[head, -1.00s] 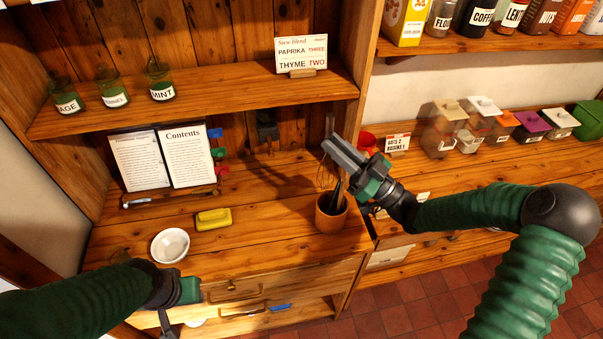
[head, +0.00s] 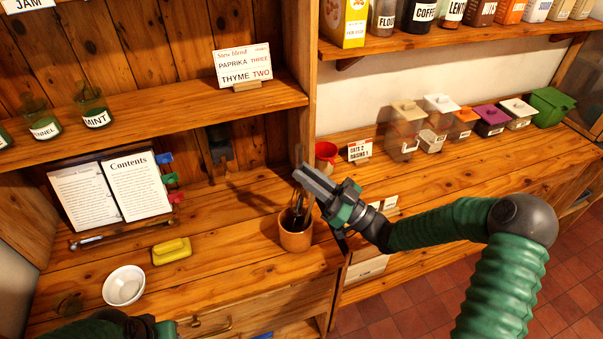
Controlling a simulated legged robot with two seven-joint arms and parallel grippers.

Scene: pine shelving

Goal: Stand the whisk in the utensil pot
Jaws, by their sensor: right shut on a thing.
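My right gripper (head: 302,174) is shut on the whisk (head: 299,155), whose thin handle end sticks up above the fingers. The fingers hide part of the whisk. Its wires hang down at the mouth of the terracotta utensil pot (head: 296,240); I cannot tell how far inside they are. The pot stands upright near the right end of the wooden counter, with dark utensils in it. My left gripper (head: 165,328) is at the bottom edge, its fingers cut off from view.
A white bowl (head: 124,286), a yellow butter-like block (head: 171,251) and an open book (head: 110,190) are to the left on the counter. A red cup (head: 326,154) and small sign (head: 361,150) stand behind the gripper. The shelf's upright post (head: 299,90) is close behind.

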